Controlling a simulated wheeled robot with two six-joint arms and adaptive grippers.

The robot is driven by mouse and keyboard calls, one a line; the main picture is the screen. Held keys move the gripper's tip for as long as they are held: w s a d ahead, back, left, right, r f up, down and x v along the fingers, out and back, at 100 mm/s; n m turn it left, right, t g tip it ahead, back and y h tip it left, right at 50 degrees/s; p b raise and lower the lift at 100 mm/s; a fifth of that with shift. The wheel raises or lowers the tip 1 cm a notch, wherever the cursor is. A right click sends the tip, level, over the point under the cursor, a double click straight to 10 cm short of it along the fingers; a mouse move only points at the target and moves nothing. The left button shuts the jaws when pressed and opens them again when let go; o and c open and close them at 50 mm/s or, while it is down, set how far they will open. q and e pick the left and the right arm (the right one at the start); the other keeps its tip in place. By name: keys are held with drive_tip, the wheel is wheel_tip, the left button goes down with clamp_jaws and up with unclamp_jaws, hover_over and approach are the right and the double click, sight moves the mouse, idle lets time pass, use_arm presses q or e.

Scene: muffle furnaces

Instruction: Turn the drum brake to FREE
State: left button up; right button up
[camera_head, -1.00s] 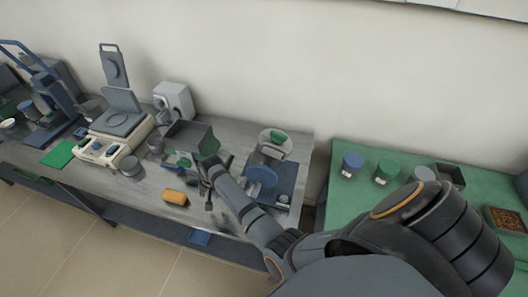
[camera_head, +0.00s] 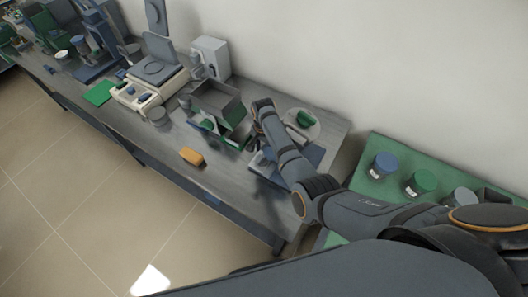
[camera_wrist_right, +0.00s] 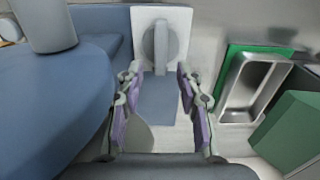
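In the right wrist view, a grey knob with a raised grip bar (camera_wrist_right: 160,47) sits on a white plate (camera_wrist_right: 181,20) just beyond my fingertips. I take it for the drum brake; no lettering is readable. A large blue rounded body (camera_wrist_right: 45,105), likely the drum, fills the left side. My right gripper (camera_wrist_right: 157,78) is open, with purple-padded fingers spread and nothing between them. In the head view, my right gripper (camera_head: 262,108) is over the bench, and my forearm hides much of the blue-based device (camera_head: 314,154). My left gripper is not in view.
A dark open box (camera_head: 218,100) stands left of my gripper. A round white dish with a green item (camera_head: 305,119) is close on the right. An orange block (camera_head: 191,156) lies near the bench front. A metal tray (camera_wrist_right: 243,90) and green block (camera_wrist_right: 292,132) flank the gripper's right.

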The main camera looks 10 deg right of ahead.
sight(263, 155)
wheel_tip(263, 155, down, 2)
drive_tip(key=shift+d+f, duration=0.1)
drive_tip(key=shift+f, duration=0.3)
drive_tip(key=shift+a+f, duration=0.1)
drive_tip(key=shift+a, duration=0.15)
drive_tip(key=shift+d, duration=0.1)
drive_tip(key=c, duration=0.7)
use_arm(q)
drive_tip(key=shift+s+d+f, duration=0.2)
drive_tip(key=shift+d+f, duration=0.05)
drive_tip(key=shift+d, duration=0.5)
use_arm(e)
clamp_jaws()
